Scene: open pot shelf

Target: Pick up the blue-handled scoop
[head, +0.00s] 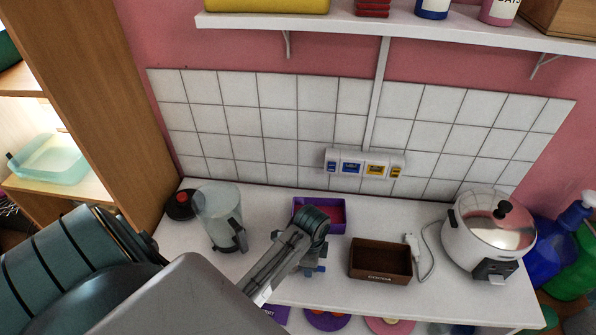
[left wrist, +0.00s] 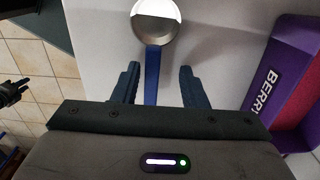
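The scoop (left wrist: 155,22) shows in the left wrist view, with a round metallic bowl at the top and a blue handle (left wrist: 151,75) pointing down toward my gripper. My left gripper (left wrist: 160,71) is open, with one finger on each side of the handle; a gap shows on both sides, wider on the right. I cannot tell how far the fingers are above the counter. In the head view my left gripper (head: 315,268) is over the white counter, in front of the purple box. I cannot make out the scoop there.
The purple berry box (head: 333,227) is close beside the gripper and also shows in the left wrist view (left wrist: 263,68). A brown cocoa box (head: 380,277) and a cooker (head: 487,240) stand to the right, a clear jug (head: 218,215) to the left. A shelf (head: 400,22) hangs above.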

